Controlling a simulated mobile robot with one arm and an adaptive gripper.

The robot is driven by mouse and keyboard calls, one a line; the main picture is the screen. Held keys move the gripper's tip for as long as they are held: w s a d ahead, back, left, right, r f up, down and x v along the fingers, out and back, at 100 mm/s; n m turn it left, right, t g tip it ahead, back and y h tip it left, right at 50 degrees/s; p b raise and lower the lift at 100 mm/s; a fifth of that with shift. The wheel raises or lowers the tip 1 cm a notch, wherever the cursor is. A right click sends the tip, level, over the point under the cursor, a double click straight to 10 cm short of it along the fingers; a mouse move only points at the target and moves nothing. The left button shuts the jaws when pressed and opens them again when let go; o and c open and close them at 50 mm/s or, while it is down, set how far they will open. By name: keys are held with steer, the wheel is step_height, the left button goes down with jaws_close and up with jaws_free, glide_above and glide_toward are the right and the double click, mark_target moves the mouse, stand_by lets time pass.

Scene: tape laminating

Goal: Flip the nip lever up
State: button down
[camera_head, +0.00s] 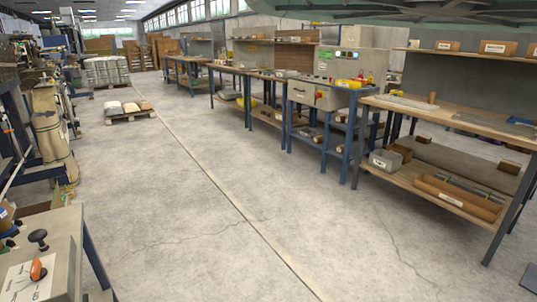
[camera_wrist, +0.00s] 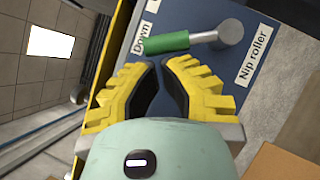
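The nip lever (camera_wrist: 185,41) shows in the wrist view, with a green grip (camera_wrist: 166,43) at the left and a round metal pivot (camera_wrist: 230,32) at the right. It is mounted on a blue panel (camera_wrist: 195,20). The grip points towards a white label reading "Down" (camera_wrist: 143,37); a "Nip roller" label (camera_wrist: 256,60) sits beside the pivot. My gripper (camera_wrist: 160,68) has yellow fingers with black pads. It is open and empty, with a gap between the pads. Its fingertips are just short of the green grip, apparently not touching. I cannot make out the lever in the head view.
In the head view, a grey box with an orange switch (camera_head: 38,270) and a black knob (camera_head: 38,237) stands close at lower left. Workbenches (camera_head: 450,122) line the right side. A pallet with sacks (camera_head: 130,112) lies further back. The concrete floor between is clear.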

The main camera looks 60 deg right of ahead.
steer(key=shift+w+d+r+m+h+p, duration=0.15)
steer(key=shift+w+r+m+h+p, duration=0.2)
steer(key=shift+r+m+h+p, duration=0.35)
steer(key=w+m+g+p, duration=0.1)
steer(key=m+p, duration=0.1)
steer(key=p, duration=0.1)
steer(key=w+d+r+m+g+h+p, duration=0.1)
steer(key=w+m+g+p, duration=0.1)
steer(key=m+p, duration=0.1)
steer(key=w+d+r+m+g+h+p, duration=0.1)
steer(key=w+m+p, duration=0.1)
steer(key=p, duration=0.3)
steer(key=shift+r+m, duration=0.15)
steer(key=shift+m, duration=0.25)
steer(key=shift+w+d+f+g, duration=0.15)
steer(key=shift+w+f+g, duration=0.05)
steer(key=shift+w+g, duration=0.1)
steer(key=shift+p, duration=0.3)
steer(key=shift+r, duration=0.1)
